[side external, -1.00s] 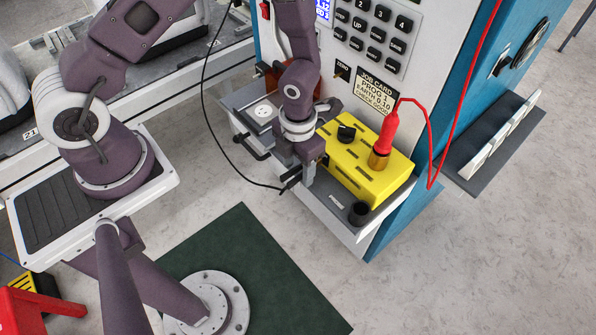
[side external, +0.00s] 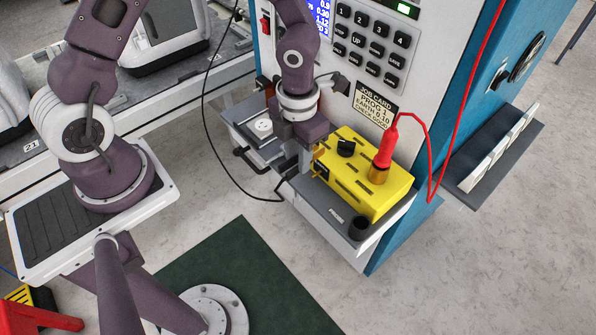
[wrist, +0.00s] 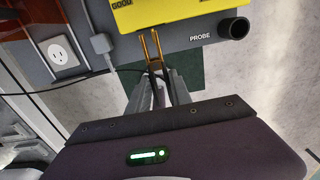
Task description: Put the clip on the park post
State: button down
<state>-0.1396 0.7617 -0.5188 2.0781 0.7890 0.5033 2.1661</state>
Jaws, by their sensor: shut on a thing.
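My gripper (wrist: 157,88) is shut on the clip (wrist: 151,46), whose two brass-coloured prongs point away from the fingers towards the yellow box (wrist: 165,12). A black cable runs back from the clip between the fingers. In the side view my gripper (side external: 303,165) hangs low over the shelf, just left of the yellow box (side external: 367,185), and mostly hides the clip. I cannot tell whether the prongs touch the box. I cannot make out a post that is surely the park post.
A black cup (side external: 359,228) is at the shelf's front corner, by the word PROBE. A white outlet (side external: 264,126) is on the left. The keypad panel (side external: 370,45) rises behind. A black cable (side external: 207,125) hangs left.

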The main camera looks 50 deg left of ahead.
jog(key=shift+s+r, duration=0.25)
jog(key=shift+r, duration=0.3)
jog(key=shift+s+r, duration=0.15)
jog(key=shift+s, duration=1.9)
